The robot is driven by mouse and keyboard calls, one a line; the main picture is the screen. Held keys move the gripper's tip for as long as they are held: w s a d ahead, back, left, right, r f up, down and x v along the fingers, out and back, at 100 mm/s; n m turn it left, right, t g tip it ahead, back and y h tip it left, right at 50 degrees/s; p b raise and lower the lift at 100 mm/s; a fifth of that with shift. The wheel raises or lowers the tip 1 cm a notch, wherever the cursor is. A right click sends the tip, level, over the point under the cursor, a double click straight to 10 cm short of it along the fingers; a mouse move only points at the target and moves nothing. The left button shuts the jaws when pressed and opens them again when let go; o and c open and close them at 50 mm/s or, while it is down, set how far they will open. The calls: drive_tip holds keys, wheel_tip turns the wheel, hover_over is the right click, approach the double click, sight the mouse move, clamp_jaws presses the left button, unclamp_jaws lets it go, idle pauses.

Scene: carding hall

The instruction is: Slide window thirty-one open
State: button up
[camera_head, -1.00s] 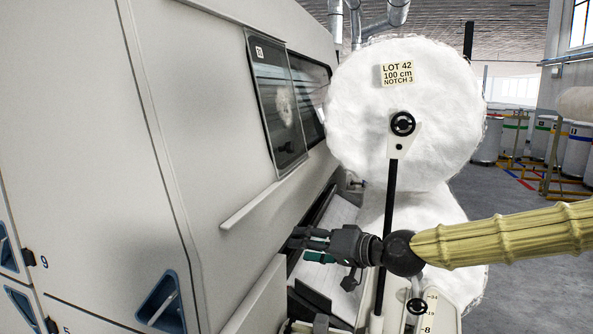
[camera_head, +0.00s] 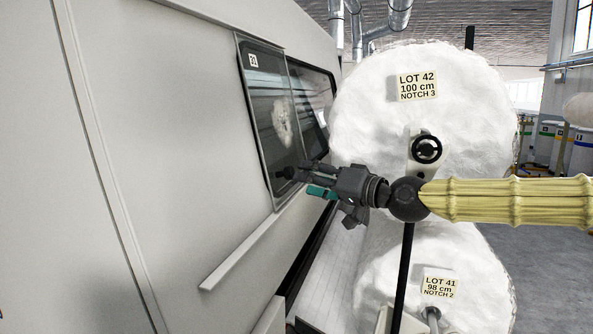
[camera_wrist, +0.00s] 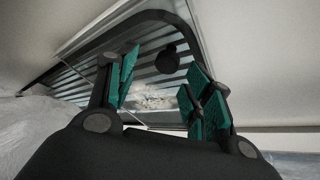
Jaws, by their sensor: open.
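My gripper (camera_head: 308,180) is just right of the knob, fingers pointing at the pane. In the wrist view my gripper (camera_wrist: 160,88) is open and empty, teal pads apart, with the knob beyond the fingertips. I see no contact.
A pale rail (camera_head: 240,255) runs along the wall below the pane. A dark-framed opening (camera_head: 312,95) lies right of the pane. Large white fibre rolls (camera_head: 425,120), one marked lot 42, stand close behind my gripper and arm. Grey floor shows at the right.

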sight(292, 173)
drive_tip(key=shift+w+a+r+p, duration=0.15)
drive_tip(key=shift+a+r+p, duration=0.15)
drive_tip(key=shift+a, duration=0.3)
drive_tip(key=shift+w+a+r+p, duration=0.1)
drive_tip(key=shift+a+r+p, duration=0.2)
drive_tip(key=shift+a, duration=0.3)
drive_tip(key=shift+w+a, duration=0.25)
drive_tip(key=shift+w+a+f, duration=0.2)
drive_tip(key=shift+w+a, duration=0.1)
drive_tip(key=shift+w, duration=0.2)
drive_tip(key=c, duration=0.4)
clamp_jaws()
